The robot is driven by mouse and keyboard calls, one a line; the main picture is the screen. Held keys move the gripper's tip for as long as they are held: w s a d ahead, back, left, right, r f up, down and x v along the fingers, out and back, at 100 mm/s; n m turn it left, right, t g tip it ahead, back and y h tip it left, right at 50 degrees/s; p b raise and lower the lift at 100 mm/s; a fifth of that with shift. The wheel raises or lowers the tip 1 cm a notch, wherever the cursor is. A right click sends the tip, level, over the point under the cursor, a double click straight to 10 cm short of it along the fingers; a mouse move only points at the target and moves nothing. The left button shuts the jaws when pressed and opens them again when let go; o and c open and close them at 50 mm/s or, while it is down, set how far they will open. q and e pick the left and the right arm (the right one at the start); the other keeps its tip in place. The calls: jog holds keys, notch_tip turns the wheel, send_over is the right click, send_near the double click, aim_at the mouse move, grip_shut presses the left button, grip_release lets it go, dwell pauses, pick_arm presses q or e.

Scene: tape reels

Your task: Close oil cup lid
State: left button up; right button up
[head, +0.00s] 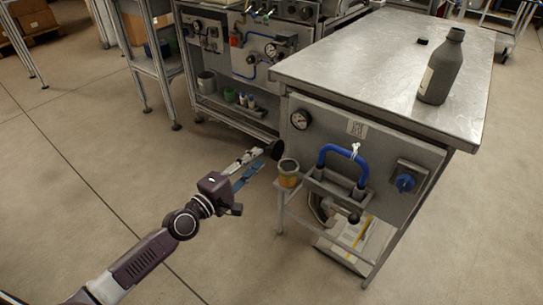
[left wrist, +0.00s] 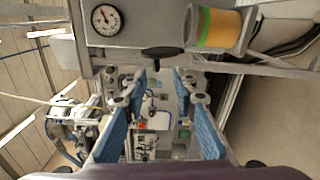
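My right gripper is not in view.
A metal bench (head: 385,62) holds a grey bottle (head: 441,72) and a small black cap (head: 422,41). Its front panel carries a gauge (head: 300,119), a blue hose (head: 341,151) and a blue knob (head: 405,182). Another equipment rack (head: 245,60) stands behind. The floor at left is clear.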

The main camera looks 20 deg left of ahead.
aim_at(268, 150)
pick_arm(q)
jog(key=shift+w+d+r, duration=0.25)
jog(key=shift+w+r, duration=0.05)
jog(key=x, duration=0.7)
grip_shut()
